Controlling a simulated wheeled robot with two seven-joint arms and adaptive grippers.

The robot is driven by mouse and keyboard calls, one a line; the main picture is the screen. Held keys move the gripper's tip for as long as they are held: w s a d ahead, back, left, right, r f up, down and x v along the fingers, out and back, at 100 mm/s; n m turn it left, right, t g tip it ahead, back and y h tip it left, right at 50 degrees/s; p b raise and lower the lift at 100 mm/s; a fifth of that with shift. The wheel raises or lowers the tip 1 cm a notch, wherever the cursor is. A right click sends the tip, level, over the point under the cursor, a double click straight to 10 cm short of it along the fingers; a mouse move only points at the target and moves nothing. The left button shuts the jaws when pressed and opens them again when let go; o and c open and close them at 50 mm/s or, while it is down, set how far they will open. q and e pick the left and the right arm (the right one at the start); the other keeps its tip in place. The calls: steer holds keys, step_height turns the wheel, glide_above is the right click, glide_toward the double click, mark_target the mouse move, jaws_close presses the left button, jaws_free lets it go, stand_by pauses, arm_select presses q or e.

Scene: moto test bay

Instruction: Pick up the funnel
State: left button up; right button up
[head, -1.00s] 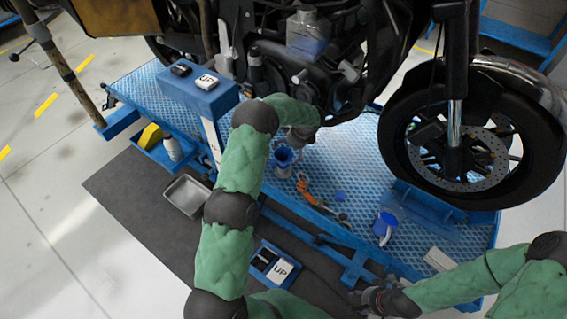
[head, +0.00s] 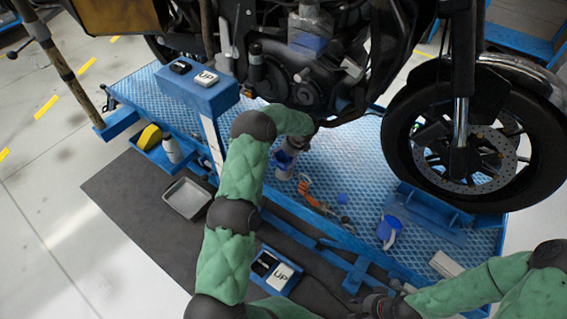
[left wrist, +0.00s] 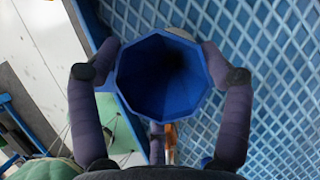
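The blue funnel (left wrist: 163,78) is in the middle of the left wrist view, its wide mouth facing the camera and its inside dark. My left gripper (left wrist: 162,55) is open, with one finger on each side of the funnel's rim. The fingertips are very close to the rim; I cannot tell whether they touch it. In the head view my left gripper (head: 289,152) is low over the blue platform and largely hides the funnel. My right gripper (head: 378,304) is at the bottom edge, away from the funnel; its fingers are too unclear to read.
The blue lift platform (head: 340,180) carries an orange-handled tool (head: 308,193), a small blue cap (head: 342,198) and a blue-and-white container (head: 388,230). The motorcycle's front wheel (head: 465,135) stands to the right. A metal tray (head: 187,198) lies on the dark mat.

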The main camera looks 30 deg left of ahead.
arm_select(q)
steer(key=shift+c, duration=1.3)
steer(key=shift+r, duration=0.5)
step_height(320, 180, up, 2)
steer(key=shift+r+p, duration=0.2)
steer(key=shift+p, duration=0.5)
steer(key=s+d+r+p, duration=0.4)
steer(key=s+r+p, duration=0.1)
steer(key=r, duration=0.2)
steer(key=s+d+r+p, duration=0.4)
steer(key=s+r, duration=0.2)
steer(key=r, duration=0.1)
steer(key=shift+d+r+p, duration=0.3)
steer(key=shift+d+p, duration=0.1)
